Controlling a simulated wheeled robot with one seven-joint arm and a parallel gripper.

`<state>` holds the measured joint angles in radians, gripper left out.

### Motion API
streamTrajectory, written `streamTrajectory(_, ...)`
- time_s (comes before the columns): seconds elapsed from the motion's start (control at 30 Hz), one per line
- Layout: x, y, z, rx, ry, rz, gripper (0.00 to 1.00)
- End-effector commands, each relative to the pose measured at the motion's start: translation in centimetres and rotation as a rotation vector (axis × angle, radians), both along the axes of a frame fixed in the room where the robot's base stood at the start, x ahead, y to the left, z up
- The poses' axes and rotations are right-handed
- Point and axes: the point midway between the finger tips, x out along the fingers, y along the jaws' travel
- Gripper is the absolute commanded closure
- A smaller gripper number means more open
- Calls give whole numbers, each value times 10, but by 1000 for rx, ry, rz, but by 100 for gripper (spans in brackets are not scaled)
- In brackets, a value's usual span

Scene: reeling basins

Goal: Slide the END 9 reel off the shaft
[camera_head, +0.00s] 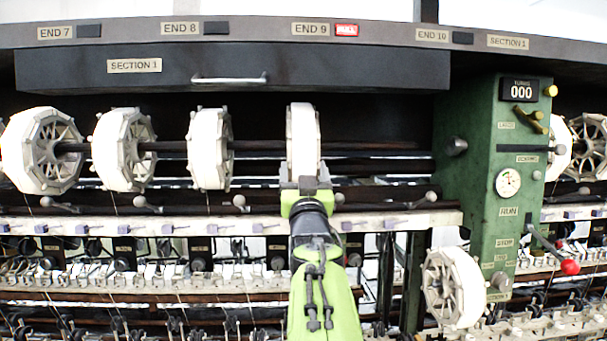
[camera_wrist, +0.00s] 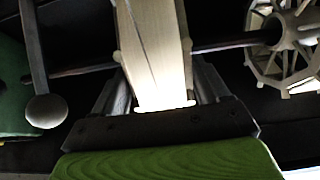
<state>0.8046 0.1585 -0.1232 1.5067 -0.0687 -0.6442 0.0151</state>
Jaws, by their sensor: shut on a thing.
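The END 9 reel (camera_head: 303,135) is a white-rimmed reel below the END 9 label (camera_head: 311,29), seen nearly edge-on. It is on the dark shaft (camera_head: 260,146), which shows on both sides of it. My gripper (camera_head: 305,184) reaches up from below and is shut on the reel's lower rim. In the wrist view the pale rim (camera_wrist: 152,50) stands between the two fingers of my gripper (camera_wrist: 162,95), and the shaft (camera_wrist: 85,72) runs behind it. The reel's hub is hidden.
Several other white reels, the nearest one (camera_head: 210,148), are on the shaft to the left. A green gearbox (camera_head: 483,190) with a metal knob (camera_head: 456,146) stands to the right, past a gap. A rail with round-ended levers (camera_head: 425,199) runs below. A reel (camera_head: 455,287) sits low right.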

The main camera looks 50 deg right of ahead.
Motion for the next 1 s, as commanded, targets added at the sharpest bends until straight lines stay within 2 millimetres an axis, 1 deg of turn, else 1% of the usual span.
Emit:
streamTrajectory(0.2, 0, 0, 0, 0, 0, 0, 62)
streamTrajectory(0.7, -1, 1, 10, -3, -3, 0, 62)
streamTrajectory(0.9, -1, 0, 9, -2, -2, 0, 62)
streamTrajectory(1.0, -5, -4, 9, -3, -3, -4, 62)
